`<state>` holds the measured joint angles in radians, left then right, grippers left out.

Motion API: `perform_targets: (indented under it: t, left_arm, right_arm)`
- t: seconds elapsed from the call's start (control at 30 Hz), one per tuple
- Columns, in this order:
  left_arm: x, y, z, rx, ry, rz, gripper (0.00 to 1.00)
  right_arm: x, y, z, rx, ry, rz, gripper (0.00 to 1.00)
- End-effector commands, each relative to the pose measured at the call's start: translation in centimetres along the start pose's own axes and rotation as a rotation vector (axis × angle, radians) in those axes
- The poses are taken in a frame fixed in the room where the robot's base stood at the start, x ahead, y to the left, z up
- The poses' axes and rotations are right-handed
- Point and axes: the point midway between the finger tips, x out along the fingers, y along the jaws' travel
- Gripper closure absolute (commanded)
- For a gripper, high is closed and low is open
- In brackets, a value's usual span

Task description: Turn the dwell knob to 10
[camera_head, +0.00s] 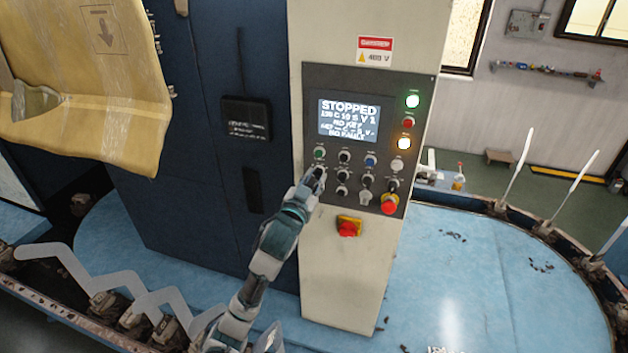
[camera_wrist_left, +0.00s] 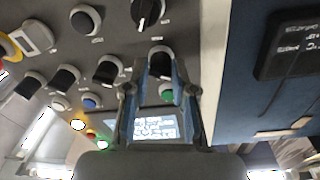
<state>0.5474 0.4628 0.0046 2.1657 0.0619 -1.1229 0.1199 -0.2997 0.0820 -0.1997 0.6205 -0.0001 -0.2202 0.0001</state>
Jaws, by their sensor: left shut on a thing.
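The grey control panel (camera_head: 366,138) is on the pale machine column in the head view. Its screen (camera_head: 349,119) reads STOPPED, with smaller lines too blurred to read surely. My left gripper (camera_head: 317,178) is at the left edge of the panel's knob rows. In the left wrist view my left gripper (camera_wrist_left: 160,82) has its fingers on both sides of a black knob (camera_wrist_left: 160,62) and is shut on it. The knob's label and scale are not readable, so I cannot tell its setting. In the head view the gripper hides this knob. My right gripper is not in view.
Other knobs and buttons sit close around the held knob, including a black selector (camera_wrist_left: 147,12). A red emergency button (camera_head: 389,205) is at the panel's lower right, and another red switch (camera_head: 348,228) is below. A yellowish bag (camera_head: 85,80) hangs at upper left.

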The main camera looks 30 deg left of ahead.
Motion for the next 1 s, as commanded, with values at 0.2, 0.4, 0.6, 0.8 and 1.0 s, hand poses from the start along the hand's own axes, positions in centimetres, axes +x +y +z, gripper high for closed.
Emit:
perform_targets:
  t: [0.2,0.4,0.6,0.8,1.0]
  left_arm:
    - [0.1,0.1,0.3,0.000,-0.007,0.002,1.00]
    - [0.1,0.0,0.1,0.000,-0.003,0.001,0.51]
    - [-0.2,-0.1,-0.1,0.001,0.001,0.000,0.51]
    - [-2.5,0.0,0.1,0.001,0.000,0.001,0.51]
    - [-5.7,0.0,0.3,0.000,-0.004,0.002,0.51]
  right_arm:
    - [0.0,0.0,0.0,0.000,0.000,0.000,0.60]
    - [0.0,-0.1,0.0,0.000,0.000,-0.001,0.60]
    - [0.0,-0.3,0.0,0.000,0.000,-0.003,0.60]
    - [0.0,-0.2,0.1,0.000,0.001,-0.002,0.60]
    - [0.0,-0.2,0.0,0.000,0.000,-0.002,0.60]
